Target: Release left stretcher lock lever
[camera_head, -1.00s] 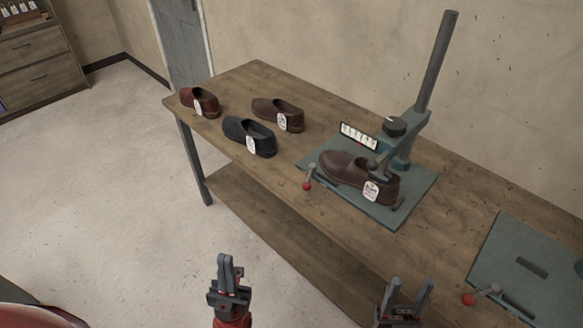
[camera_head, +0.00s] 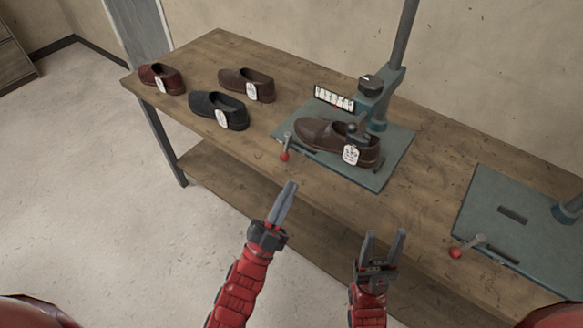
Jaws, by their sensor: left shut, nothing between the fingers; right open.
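The left stretcher (camera_head: 391,170) is a teal base plate with a post and dial, and a brown shoe (camera_head: 325,140) with a white tag sits on it. Its lock lever (camera_head: 285,150) has a red ball end and stands at the plate's left front corner, with the ball low near the table edge. My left gripper (camera_head: 290,187) is shut and empty, in front of the table edge and a little below the red ball in the picture, apart from it. My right gripper (camera_head: 385,238) is open and empty, further right in front of the table.
Several loose tagged shoes, such as a black one (camera_head: 216,108), stand on the table (camera_head: 276,85) at the left. A second teal stretcher (camera_head: 490,215) with its own red-balled lever (camera_head: 466,246) is at the right. Bare tabletop lies between the two stretchers.

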